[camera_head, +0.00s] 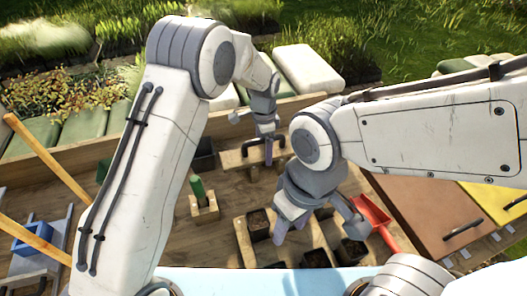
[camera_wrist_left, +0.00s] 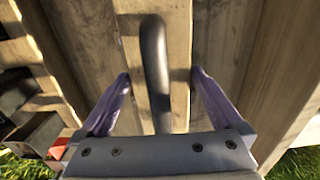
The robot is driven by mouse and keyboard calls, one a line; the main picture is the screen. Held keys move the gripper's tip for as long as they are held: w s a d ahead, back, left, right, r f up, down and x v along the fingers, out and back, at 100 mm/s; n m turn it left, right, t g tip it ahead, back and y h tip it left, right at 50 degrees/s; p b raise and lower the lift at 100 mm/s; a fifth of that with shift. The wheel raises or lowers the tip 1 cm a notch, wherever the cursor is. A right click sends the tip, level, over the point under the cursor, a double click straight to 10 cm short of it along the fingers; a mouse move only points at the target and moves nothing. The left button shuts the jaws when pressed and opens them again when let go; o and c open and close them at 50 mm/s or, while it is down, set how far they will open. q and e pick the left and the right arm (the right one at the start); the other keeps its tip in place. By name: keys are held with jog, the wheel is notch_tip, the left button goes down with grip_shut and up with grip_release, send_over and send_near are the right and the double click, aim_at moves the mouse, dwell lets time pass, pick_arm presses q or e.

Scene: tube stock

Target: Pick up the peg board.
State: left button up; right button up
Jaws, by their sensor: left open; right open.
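A light wooden board (camera_head: 236,158), which looks like the peg board, lies at the back of the table in the head view. A dark bar or handle stands on it. My left gripper (camera_head: 265,148) is over this board, open. In the left wrist view the dark bar (camera_wrist_left: 155,70) lies lengthwise between the two purple fingers (camera_wrist_left: 160,92), apart from both, with the pale board (camera_wrist_left: 178,60) under it. My right gripper (camera_head: 318,222) is open and empty, above the front wooden frame. My left gripper hides part of the board in the head view.
A wooden frame with dark pots (camera_head: 258,224) stands at front centre. A red scoop (camera_head: 374,217) lies right of it. A small wooden block with a green-handled tool (camera_head: 198,190) stands left. Orange (camera_head: 425,215) and yellow panels are at right. A raised wooden edge bounds the back.

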pick_arm(q)
jog(key=shift+f, duration=0.2)
jog(key=c, duration=1.4)
jog(key=shift+o, duration=0.2)
jog(key=shift+r, duration=0.1)
